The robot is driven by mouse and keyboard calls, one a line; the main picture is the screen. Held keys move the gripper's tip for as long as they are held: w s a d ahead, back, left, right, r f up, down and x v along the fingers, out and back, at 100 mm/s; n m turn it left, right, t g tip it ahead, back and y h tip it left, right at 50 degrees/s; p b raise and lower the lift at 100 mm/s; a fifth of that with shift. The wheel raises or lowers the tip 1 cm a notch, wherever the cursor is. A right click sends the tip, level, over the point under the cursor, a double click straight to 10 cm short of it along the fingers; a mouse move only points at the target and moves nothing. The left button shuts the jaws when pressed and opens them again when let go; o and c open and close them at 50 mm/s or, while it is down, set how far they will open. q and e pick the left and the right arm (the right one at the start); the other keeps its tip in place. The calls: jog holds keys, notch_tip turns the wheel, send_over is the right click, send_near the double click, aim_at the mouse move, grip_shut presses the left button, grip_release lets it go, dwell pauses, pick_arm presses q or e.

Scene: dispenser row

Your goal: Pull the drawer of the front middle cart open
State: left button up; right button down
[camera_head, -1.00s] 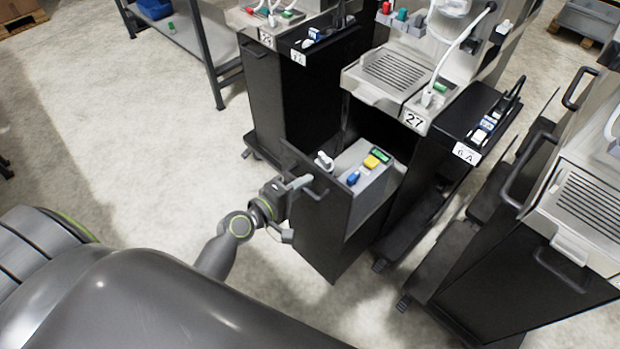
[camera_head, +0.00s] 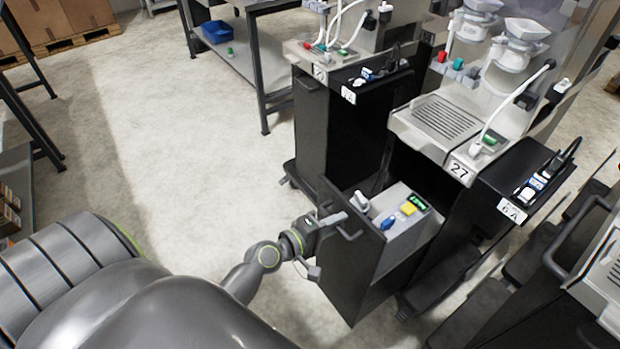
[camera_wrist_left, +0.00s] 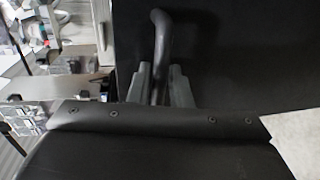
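The front middle cart (camera_head: 440,122) carries the label 27. Its tall black drawer (camera_head: 352,268) stands pulled out toward me, with its grey inner box in view. A dark bar handle (camera_head: 350,237) is on the drawer's front; in the left wrist view the handle (camera_wrist_left: 160,38) runs down between my fingers. My left gripper (camera_head: 335,221) is at this handle; its grey fingers (camera_wrist_left: 160,88) lie close on both sides and look shut on it. My right gripper is in neither view now.
The drawer holds a white item (camera_head: 361,201), a blue item (camera_head: 389,222) and a yellow item (camera_head: 409,209). Another cart (camera_head: 325,130) stands to the left, and one (camera_head: 590,285) to the right. A metal table (camera_head: 245,60) stands behind. The floor at left is clear.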

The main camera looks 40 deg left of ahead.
pick_arm(q)
jog(key=b+v, duration=0.4)
jog(key=v, duration=1.3)
jog(key=shift+s+b, duration=0.2)
jog(key=shift+b, duration=0.15)
jog(key=shift+a, duration=0.15)
jog(key=s+a+f+m+g+y, duration=0.1)
jog(key=a+f+m+g+y, duration=0.15)
jog(key=f, duration=0.75)
jog(key=s+a+f+m+g+y+p, duration=0.15)
jog(key=a+f, duration=0.25)
jog(key=f, duration=0.5)
jog(key=s+a+f+m+g+y, duration=0.1)
jog(key=s+a+f+g+y, duration=0.15)
jog(key=f, duration=0.75)
jog(key=s+d+f+m+g, duration=0.3)
jog(key=s+f+m, duration=0.1)
jog(key=s+f, duration=0.5)
jog(key=s+d+f+m+g+p, duration=0.1)
jog(key=s+d+f+m+g, duration=0.2)
jog(key=s+f, duration=0.6)
jog(key=shift+d+f+m+g, duration=0.2)
jog(key=shift+d+m+g, duration=0.3)
jog(key=shift+m, duration=0.3)
